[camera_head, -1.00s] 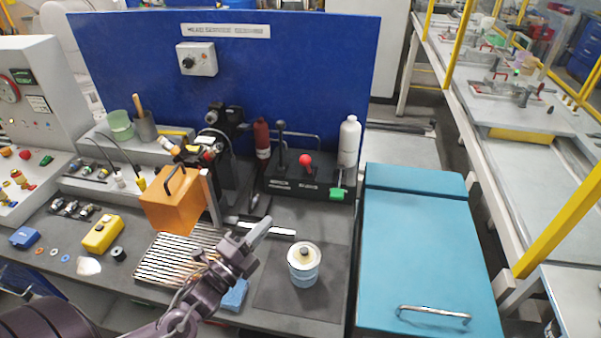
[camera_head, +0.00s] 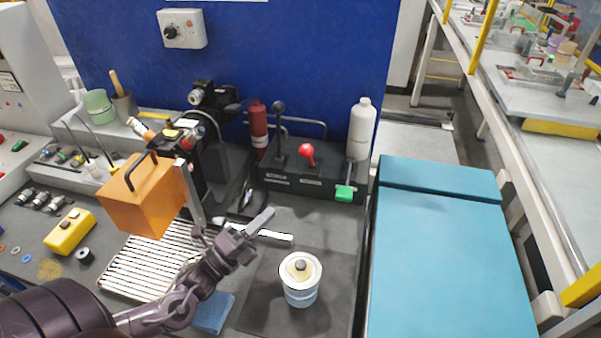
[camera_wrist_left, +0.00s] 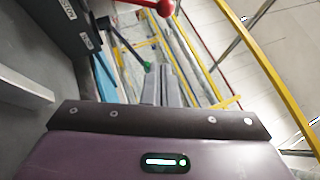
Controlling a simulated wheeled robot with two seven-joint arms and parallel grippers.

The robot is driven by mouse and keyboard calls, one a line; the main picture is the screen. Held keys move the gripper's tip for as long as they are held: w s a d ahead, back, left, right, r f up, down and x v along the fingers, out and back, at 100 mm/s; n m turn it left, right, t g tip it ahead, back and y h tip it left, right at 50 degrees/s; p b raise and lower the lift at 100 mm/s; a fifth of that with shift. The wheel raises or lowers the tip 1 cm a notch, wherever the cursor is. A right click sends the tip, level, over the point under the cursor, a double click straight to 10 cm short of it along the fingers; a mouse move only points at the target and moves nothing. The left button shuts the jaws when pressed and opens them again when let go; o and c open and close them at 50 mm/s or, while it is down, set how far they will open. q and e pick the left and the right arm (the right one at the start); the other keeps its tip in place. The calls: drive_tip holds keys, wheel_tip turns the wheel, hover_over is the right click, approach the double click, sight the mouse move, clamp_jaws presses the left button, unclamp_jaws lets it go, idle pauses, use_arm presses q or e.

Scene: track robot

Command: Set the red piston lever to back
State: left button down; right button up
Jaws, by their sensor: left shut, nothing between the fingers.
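The red piston lever (camera_head: 307,150) has a red ball knob. It stands on a black control box (camera_head: 285,180) at the back of the bench, between a black-knobbed lever (camera_head: 279,107) and a green-tipped lever (camera_head: 344,194). My left gripper (camera_head: 264,218) is shut and empty, in front of the box and below the red knob in the head view, apart from it. In the left wrist view, my shut fingers (camera_wrist_left: 165,85) point past the green knob (camera_wrist_left: 148,66), and the red knob (camera_wrist_left: 165,8) shows at the top edge. My right gripper is not in view.
A white-and-blue can (camera_head: 301,280) stands right of my left gripper. An orange box (camera_head: 150,205) and a ribbed plate (camera_head: 130,270) lie left. A red bottle (camera_head: 258,130) and a white bottle (camera_head: 361,130) flank the levers. A teal case (camera_head: 450,250) is right.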

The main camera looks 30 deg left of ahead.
use_arm(q)
drive_tip(key=p, duration=0.4)
approach(310, 156)
drive_tip(key=w+d, duration=0.2)
drive_tip(key=d, duration=0.2)
drive_tip(key=shift+w+a+r+p, duration=0.2)
drive_tip(key=shift+w+a+r, duration=0.1)
drive_tip(key=shift+w, duration=0.25)
drive_tip(key=shift+w+a+r+p, duration=0.2)
drive_tip(key=shift+w+a+r, duration=0.05)
drive_tip(key=shift+w, duration=0.3)
drive_tip(key=shift+w+a+r+p, duration=0.2)
drive_tip(key=shift+w+a+r, duration=0.1)
drive_tip(key=shift+w, duration=0.2)
